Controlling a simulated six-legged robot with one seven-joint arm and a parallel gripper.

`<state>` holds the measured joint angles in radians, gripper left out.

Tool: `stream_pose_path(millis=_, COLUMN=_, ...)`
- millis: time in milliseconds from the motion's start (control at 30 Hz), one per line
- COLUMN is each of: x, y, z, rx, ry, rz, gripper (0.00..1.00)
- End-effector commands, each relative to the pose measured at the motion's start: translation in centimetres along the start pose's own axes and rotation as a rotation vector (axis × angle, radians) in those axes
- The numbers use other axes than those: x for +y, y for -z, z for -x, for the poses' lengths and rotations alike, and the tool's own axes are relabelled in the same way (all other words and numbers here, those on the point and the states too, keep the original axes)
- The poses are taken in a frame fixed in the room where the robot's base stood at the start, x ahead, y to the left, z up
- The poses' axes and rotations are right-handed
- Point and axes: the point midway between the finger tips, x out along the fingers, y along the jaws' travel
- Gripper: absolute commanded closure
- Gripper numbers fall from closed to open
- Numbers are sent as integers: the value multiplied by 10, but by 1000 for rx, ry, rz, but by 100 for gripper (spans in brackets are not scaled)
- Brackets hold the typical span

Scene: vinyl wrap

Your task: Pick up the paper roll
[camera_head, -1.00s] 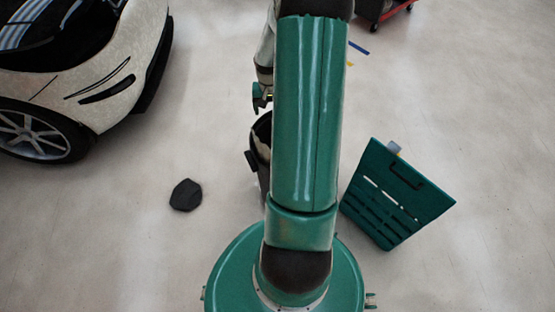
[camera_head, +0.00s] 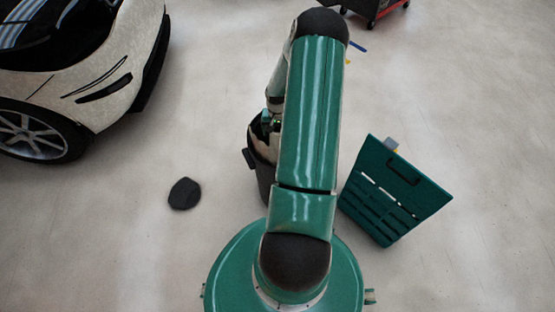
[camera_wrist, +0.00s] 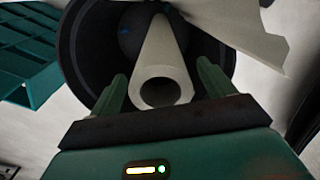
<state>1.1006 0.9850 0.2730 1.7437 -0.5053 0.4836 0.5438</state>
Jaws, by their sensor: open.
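The paper roll (camera_wrist: 161,50) is a pale hollow tube in the wrist view. It stands in a dark round bin (camera_wrist: 75,40), with its open end toward me. My gripper (camera_wrist: 160,85) is open, with one green finger on each side of the roll's near end. I cannot tell whether the fingers touch it. In the head view the dark bin (camera_head: 262,180) is partly hidden behind my arm, and my gripper (camera_head: 268,122) shows at its top. The roll is not clear there.
A pale sheet (camera_wrist: 235,25) sticks out of the bin's right side. A green slotted crate (camera_head: 395,190) stands to the right. A dark lump (camera_head: 184,194) lies on the floor at left. A white car (camera_head: 100,80) is at far left, and a red cart (camera_head: 375,10) is at the back.

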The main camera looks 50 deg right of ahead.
Motion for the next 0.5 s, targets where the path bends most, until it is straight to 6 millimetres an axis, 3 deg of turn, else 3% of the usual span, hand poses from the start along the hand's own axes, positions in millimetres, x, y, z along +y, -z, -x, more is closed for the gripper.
stream_pose_path(millis=200, x=0, y=-1, z=-31, rx=-1, ry=1, rz=1, gripper=18)
stream_pose_path(millis=467, x=0, y=-1, z=-34, rx=0, ry=0, rz=0, gripper=18)
stream_pose_path(millis=500, x=0, y=-1, z=-34, rx=0, ry=0, rz=0, gripper=24)
